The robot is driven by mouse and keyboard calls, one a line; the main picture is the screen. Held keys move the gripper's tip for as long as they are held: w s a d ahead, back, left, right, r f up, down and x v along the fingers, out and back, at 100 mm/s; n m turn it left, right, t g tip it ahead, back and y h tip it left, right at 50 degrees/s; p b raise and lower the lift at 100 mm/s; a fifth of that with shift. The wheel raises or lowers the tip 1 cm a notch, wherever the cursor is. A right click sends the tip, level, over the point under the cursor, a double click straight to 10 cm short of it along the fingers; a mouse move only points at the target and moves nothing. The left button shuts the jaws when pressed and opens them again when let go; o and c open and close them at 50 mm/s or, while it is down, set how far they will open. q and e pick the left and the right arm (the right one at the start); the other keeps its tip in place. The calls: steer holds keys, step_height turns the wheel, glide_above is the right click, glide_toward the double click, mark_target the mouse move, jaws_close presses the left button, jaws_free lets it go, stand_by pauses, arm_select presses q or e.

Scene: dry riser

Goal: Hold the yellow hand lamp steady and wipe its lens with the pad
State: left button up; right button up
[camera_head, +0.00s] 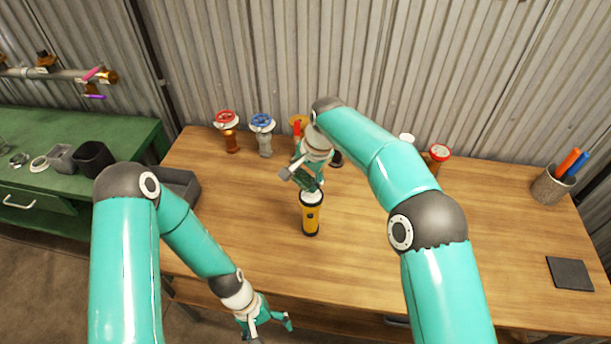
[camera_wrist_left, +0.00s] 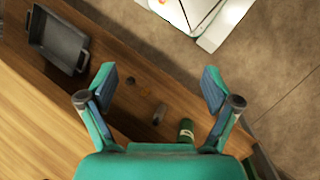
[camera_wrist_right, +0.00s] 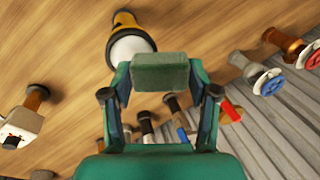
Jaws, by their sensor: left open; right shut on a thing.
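The yellow hand lamp (camera_head: 311,220) is on the wooden table near the middle, its pale lens end towards my right gripper; I cannot tell surely whether it stands or lies. It also shows in the right wrist view (camera_wrist_right: 127,30), its lens partly behind the pad. My right gripper (camera_head: 306,178) is shut on the green pad (camera_wrist_right: 160,73), close to the lens; I cannot tell whether they touch. My left gripper (camera_head: 269,329) is open and empty at the table's front edge, apart from the lamp. In the left wrist view nothing is between its fingers (camera_wrist_left: 160,84).
Red (camera_head: 227,120) and blue (camera_head: 262,124) handwheel valves and other fittings stand along the back. A grey tray (camera_head: 180,187) is at the table's left, a pen cup (camera_head: 549,186) and dark mat (camera_head: 569,273) at the right. The table right of the lamp is partly behind my right arm.

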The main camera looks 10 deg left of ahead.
arm_select(q)
steer(key=n+g, duration=0.1)
steer(key=n, duration=0.1)
steer(key=n+t+h, duration=0.3)
steer(key=n+h, duration=0.6)
steer(key=n, duration=0.2)
glide_toward(307, 223)
steer(key=s+d+f, duration=0.1)
steer(key=s+f, duration=0.1)
steer(key=s, duration=0.1)
steer(key=s+d+f, duration=0.1)
steer(key=s+f, duration=0.1)
steer(key=s, duration=0.1)
steer(key=s+d+f, duration=0.1)
steer(key=s+f, duration=0.1)
steer(key=s, duration=0.1)
steer(key=shift+s+d+f, duration=0.15)
steer(key=shift+s, duration=0.25)
steer(key=w+a+n+t, duration=0.1)
steer(key=w, duration=0.2)
steer(key=w+a+r+n+t, duration=0.1)
steer(key=w+t, duration=0.1)
steer(key=w+a+r+t, duration=0.1)
steer(key=w, duration=0.2)
steer(key=shift+w+a+r+n, duration=0.2)
steer(key=shift+w+n, duration=0.1)
steer(key=shift+n, duration=0.1)
steer(key=shift+w+d, duration=0.15)
steer(key=shift+x, duration=4.75)
steer(key=shift+w+r, duration=0.1)
